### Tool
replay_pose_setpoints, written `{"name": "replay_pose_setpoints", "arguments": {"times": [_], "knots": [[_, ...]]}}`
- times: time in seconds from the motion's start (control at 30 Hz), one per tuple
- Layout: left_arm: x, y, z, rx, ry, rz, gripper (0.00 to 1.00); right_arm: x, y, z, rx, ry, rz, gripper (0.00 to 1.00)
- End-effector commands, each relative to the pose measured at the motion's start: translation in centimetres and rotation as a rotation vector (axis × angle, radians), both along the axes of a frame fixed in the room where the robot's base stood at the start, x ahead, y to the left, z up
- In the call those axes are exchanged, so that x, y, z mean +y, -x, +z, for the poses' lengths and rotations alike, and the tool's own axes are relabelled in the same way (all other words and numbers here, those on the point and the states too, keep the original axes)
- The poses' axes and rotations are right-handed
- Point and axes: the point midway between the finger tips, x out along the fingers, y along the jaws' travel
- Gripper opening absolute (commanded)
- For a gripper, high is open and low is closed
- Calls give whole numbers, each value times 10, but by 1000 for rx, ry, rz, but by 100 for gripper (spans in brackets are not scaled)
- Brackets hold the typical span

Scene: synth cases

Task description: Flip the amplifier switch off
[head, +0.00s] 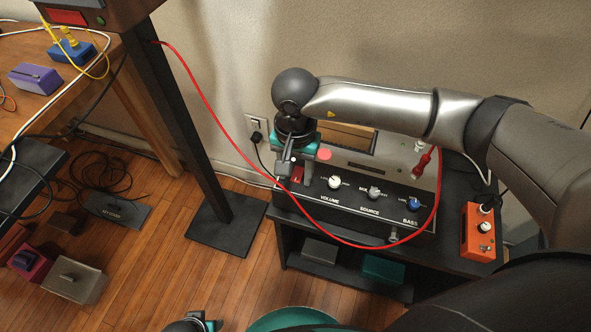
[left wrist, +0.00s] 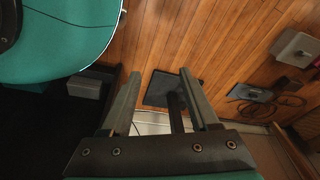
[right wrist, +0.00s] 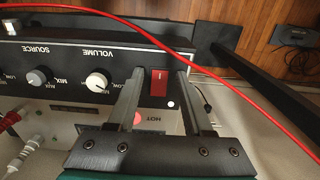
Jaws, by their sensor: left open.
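The amplifier (head: 378,172) is a grey and black box with VOLUME, SOURCE and BASS knobs, standing on a black shelf unit. Its red switch (head: 297,174) is at the left end of the front panel, partly hidden by my right gripper (head: 286,168). In the right wrist view the red switch (right wrist: 159,84) shows between the two open fingers, with gaps on both sides. I cannot tell which way the switch is tilted or whether a finger touches it. My left gripper (left wrist: 163,98) is open and empty above the floor, far from the amplifier; its edge shows at the bottom of the head view.
A red cable (head: 215,115) hangs across the amplifier's front and passes close to my right fingers. An orange pedal box (head: 478,233) stands at the right. A black post with a base plate (head: 226,224) stands left of the amplifier. A wooden bench (head: 130,75) is at far left.

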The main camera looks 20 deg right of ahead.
Motion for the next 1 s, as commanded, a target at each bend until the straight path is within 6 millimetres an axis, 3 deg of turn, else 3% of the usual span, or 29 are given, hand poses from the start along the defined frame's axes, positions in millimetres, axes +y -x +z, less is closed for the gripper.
{"name": "replay_pose_setpoints", "arguments": {"times": [0.03, 0.43, 0.87, 1.0], "knots": [[0, 0, 0, 0, 0, 0, 61, 0, 0, 0, 0, 0, 0, 44], [0, 0, 0, 0, 0, 1, 61, 0, 0, 0, 0, 0, 0, 0], [-1, 1, -2, 6, 0, 0, 61, -2, -1, -1, 21, -10, -3, 0], [-8, -9, 12, -5, 9, 0, 61, -4, -4, -1, 82, -50, -5, 0]]}}
